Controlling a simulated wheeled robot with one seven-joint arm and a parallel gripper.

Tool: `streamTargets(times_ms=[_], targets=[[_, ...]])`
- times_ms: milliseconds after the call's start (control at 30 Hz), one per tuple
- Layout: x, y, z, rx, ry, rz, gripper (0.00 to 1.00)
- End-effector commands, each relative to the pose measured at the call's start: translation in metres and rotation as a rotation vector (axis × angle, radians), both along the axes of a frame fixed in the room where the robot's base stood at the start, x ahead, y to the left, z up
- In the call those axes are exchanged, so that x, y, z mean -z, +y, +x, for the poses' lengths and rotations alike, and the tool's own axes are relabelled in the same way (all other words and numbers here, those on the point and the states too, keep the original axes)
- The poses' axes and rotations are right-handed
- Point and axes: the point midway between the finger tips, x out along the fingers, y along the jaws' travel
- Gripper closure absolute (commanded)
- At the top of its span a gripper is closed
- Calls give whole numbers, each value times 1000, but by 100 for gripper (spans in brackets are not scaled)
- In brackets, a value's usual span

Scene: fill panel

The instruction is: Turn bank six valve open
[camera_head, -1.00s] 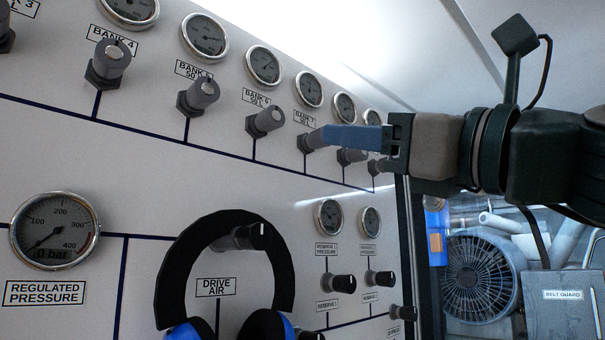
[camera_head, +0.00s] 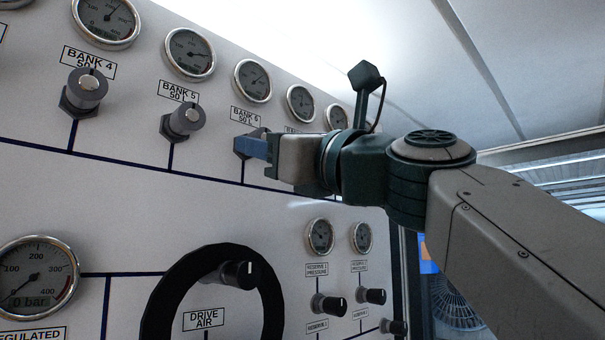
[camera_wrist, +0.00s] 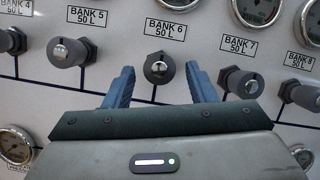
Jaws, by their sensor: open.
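The bank six valve is a grey knob (camera_wrist: 159,69) under the BANK 6 50 L label (camera_wrist: 166,29) in the wrist view. My gripper (camera_wrist: 160,88) is open, with one blue finger on each side of this knob. A gap shows between each finger and the knob, so I see no contact. In the head view my gripper (camera_head: 250,147) is at the panel below the BANK 6 label (camera_head: 246,115), and its fingers hide most of the knob.
The bank five knob (camera_wrist: 68,53) and bank seven knob (camera_wrist: 241,82) stand close on either side of my fingers. Gauges (camera_head: 252,80) line the panel above.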

Motion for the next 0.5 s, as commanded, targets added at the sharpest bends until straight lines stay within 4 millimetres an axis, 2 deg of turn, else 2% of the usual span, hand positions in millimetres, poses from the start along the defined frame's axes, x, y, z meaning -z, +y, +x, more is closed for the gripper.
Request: streamTargets(times_ms=[200, 233, 367, 400, 500], targets=[[0, 1, 0, 0, 0, 0, 49], [0, 1, 0, 0, 0, 0, 52], [0, 0, 0, -1, 0, 0, 88], [0, 0, 0, -1, 0, 0, 93], [0, 1, 0, -1, 0, 0, 93]])
